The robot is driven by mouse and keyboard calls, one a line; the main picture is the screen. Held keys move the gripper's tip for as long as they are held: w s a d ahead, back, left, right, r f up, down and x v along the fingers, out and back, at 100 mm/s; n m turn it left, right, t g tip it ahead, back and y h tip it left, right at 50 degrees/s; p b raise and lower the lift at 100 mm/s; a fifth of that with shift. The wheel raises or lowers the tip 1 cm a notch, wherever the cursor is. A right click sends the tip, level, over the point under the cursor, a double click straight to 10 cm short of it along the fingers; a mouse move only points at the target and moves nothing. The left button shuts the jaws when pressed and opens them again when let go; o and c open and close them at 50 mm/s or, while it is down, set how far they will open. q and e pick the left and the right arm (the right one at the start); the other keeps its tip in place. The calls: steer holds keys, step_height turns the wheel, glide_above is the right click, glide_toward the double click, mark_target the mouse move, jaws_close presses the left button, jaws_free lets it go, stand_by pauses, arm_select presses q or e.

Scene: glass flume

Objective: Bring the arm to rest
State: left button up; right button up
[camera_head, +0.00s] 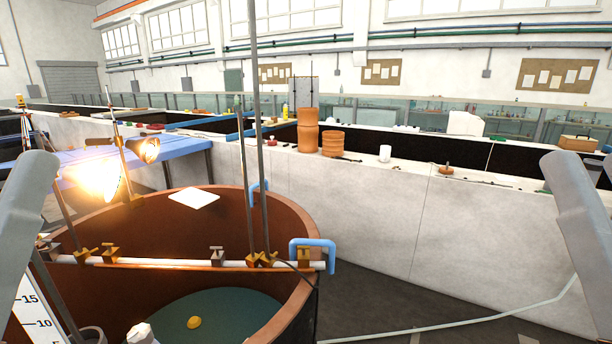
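My two arms show only as pale grey links, one at the left edge and one at the right edge of the head view. Both links slant down and out of the picture. Neither gripper is in view, so I cannot see fingers or anything held. A large brown round tank (176,196) stands in front of me, with dark green water (235,310) and a small yellow object (194,322) inside.
A white rail (180,263) with brass clamps crosses the tank, and tall thin rods (248,130) rise from it. A lit lamp (98,180) stands at the left. A blue bracket (314,247) grips the tank's right rim. A long pale wall (380,215) runs behind; grey floor lies to the right.

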arm_select(q)
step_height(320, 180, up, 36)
steer(key=p, duration=3.3)
steer(key=shift+p, duration=0.4)
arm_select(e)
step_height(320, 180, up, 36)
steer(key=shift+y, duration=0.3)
